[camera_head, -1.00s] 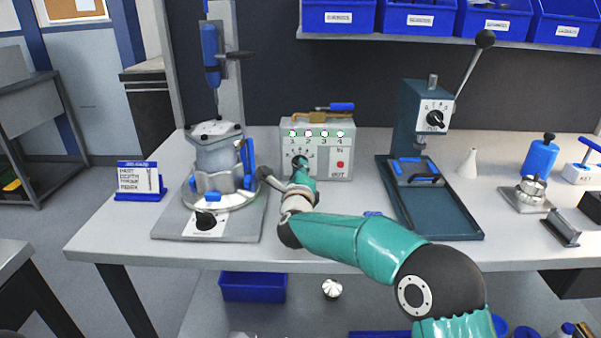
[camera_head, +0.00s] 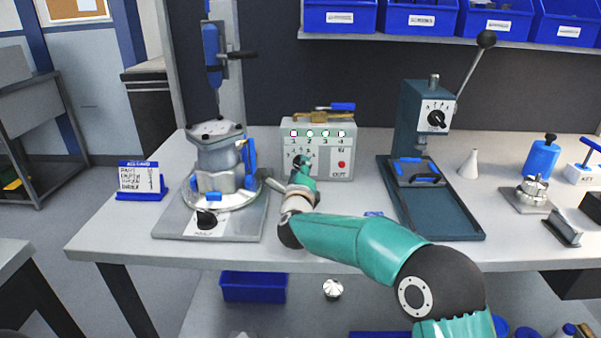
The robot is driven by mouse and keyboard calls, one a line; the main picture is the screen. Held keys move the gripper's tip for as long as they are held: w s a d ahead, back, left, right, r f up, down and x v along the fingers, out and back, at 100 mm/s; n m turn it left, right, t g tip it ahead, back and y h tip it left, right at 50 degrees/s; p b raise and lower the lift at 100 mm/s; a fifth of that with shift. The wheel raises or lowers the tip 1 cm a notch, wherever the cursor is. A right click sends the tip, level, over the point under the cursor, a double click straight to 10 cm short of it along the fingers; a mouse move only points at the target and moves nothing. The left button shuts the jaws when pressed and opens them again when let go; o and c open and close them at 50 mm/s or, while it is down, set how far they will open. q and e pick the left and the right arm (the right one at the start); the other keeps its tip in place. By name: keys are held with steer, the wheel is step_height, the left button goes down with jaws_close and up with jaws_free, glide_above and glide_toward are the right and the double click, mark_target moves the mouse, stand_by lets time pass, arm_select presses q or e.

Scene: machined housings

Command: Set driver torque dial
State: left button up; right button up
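A grey control box (camera_head: 327,165) stands at the back middle of the bench. My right arm reaches in from the lower right. Its gripper (camera_head: 301,168) is at the box front, in front of the dial, and covers part of it. The fingers are too small and overlapped to tell open from shut, or touching from apart. The dial's pointer setting is not readable. A blue driver (camera_head: 211,50) hangs at upper left. My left gripper is out of view.
A grey housing (camera_head: 216,160) sits in a round fixture on a plate (camera_head: 168,225) left of the box. A teal press (camera_head: 425,125) with a tray stands to the right. A sign (camera_head: 142,180) is at far left. The bench front centre-left is partly clear.

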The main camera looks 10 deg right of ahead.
steer(key=v, duration=1.1)
steer(key=shift+a, duration=0.1)
steer(key=shift+s+a, duration=0.1)
steer(key=shift+s, duration=0.4)
steer(key=shift+f, duration=0.1)
